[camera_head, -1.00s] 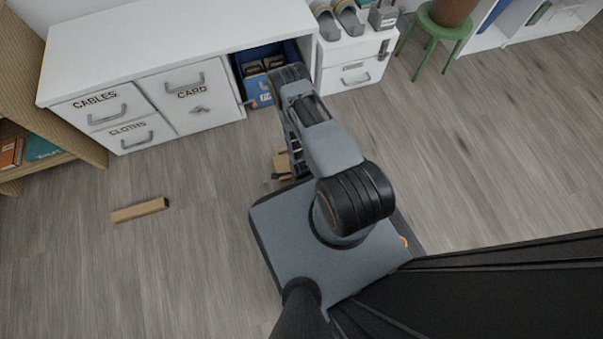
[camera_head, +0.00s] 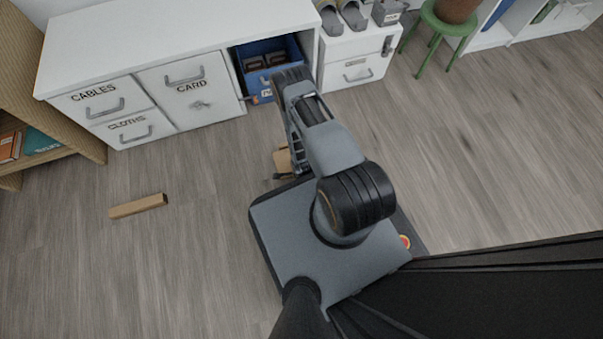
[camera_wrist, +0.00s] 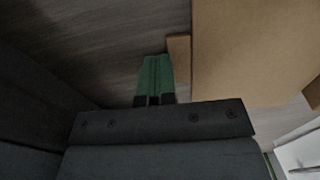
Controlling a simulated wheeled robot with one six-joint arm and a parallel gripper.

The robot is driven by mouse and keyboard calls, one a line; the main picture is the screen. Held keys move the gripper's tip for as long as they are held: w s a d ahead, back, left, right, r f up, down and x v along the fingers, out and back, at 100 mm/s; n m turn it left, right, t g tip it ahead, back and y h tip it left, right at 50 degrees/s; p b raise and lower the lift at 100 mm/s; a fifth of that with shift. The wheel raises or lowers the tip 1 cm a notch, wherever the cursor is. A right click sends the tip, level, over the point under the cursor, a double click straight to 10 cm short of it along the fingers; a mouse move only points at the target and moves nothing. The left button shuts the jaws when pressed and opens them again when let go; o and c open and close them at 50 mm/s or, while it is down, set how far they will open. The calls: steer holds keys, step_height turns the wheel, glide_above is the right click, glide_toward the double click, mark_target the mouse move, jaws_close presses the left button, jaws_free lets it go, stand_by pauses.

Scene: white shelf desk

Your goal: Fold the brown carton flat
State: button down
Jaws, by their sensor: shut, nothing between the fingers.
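The brown carton (camera_head: 283,160) is on the floor in front of the white desk, mostly hidden behind my arm in the head view. In the wrist view its broad brown face (camera_wrist: 250,50) fills the upper right, with a narrow brown strip or flap (camera_wrist: 180,62) along its left edge. My gripper (camera_wrist: 155,60) has green fingers pressed together with nothing between them. The fingertips appear close beside the narrow strip; I cannot tell whether they touch it. In the head view the gripper is largely hidden by the arm.
A long brown block (camera_head: 138,206) lies on the floor at the left. The white desk (camera_head: 170,40) has labelled drawers and a blue drawer (camera_head: 258,78) in its open bay. A green stool (camera_head: 447,27) stands at the upper right.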

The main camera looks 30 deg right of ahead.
steer(key=shift+w, duration=0.15)
steer(key=shift+w+d+f+b, duration=0.1)
steer(key=shift+w+b, duration=0.25)
steer(key=shift+w, duration=0.3)
steer(key=shift+r, duration=0.2)
step_height(320, 180, up, 14)
steer(key=s+p, duration=0.1)
steer(key=p, duration=0.6)
steer(key=shift+s+f, duration=0.15)
steer(key=shift+f, duration=0.1)
